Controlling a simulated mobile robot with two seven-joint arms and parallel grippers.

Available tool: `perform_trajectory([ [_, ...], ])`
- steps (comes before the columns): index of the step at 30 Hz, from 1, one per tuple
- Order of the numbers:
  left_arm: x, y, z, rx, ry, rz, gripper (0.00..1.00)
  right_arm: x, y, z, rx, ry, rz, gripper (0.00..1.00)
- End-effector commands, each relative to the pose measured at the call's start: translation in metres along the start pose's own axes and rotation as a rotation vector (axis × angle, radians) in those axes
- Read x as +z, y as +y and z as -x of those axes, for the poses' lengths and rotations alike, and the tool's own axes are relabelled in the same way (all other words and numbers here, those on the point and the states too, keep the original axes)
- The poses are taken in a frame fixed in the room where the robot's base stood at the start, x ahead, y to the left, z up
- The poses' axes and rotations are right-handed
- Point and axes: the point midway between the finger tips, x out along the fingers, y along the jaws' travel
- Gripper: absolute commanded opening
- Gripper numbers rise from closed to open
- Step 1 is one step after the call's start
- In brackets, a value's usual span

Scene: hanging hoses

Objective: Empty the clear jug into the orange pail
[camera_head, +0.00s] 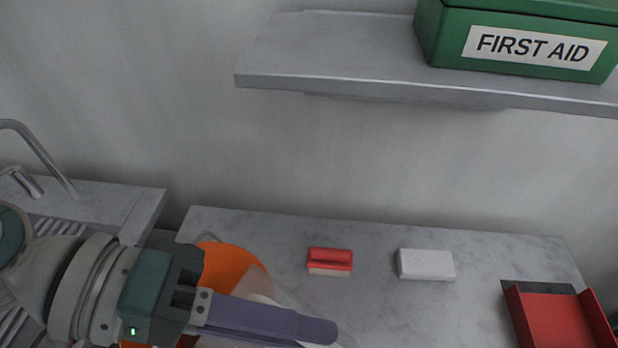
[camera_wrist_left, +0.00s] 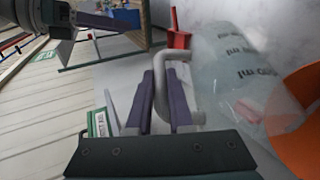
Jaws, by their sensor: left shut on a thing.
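The clear jug (camera_wrist_left: 232,62) has dark markings on its wall and a grey handle (camera_wrist_left: 163,58). My left gripper (camera_wrist_left: 161,98) is shut on the jug's handle; in the head view its purple fingers (camera_head: 268,320) lie across the jug (camera_head: 290,303) and hide much of it. The orange pail (camera_head: 230,258) is behind and below my left gripper, partly covered; it also shows in the left wrist view (camera_wrist_left: 303,125) close beside the jug. A pinkish patch shows through the jug, and I cannot tell what it is. My right gripper (camera_wrist_left: 108,20) shows only partly.
A red-topped block (camera_head: 330,261) and a white block (camera_head: 426,264) lie on the grey counter (camera_head: 480,250). A red tray (camera_head: 553,318) is at the right. A shelf (camera_head: 330,60) with a green first aid box (camera_head: 530,45) hangs above. A faucet (camera_head: 45,155) stands at the left.

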Motion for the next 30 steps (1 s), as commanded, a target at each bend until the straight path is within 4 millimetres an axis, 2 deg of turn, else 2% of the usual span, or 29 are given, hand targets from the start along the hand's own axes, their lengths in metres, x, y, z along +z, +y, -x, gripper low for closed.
perform_trajectory([
  [1,-0.002,-0.004,0.0,0.015,0.0,0.003,0.0,0.002,0.0,-0.007,0.0,0.0,0.0,0.54],
  [30,-0.017,-0.024,0.027,0.284,-0.058,0.115,0.0,0.024,-0.002,-0.075,0.001,0.001,0.002,0.54],
])
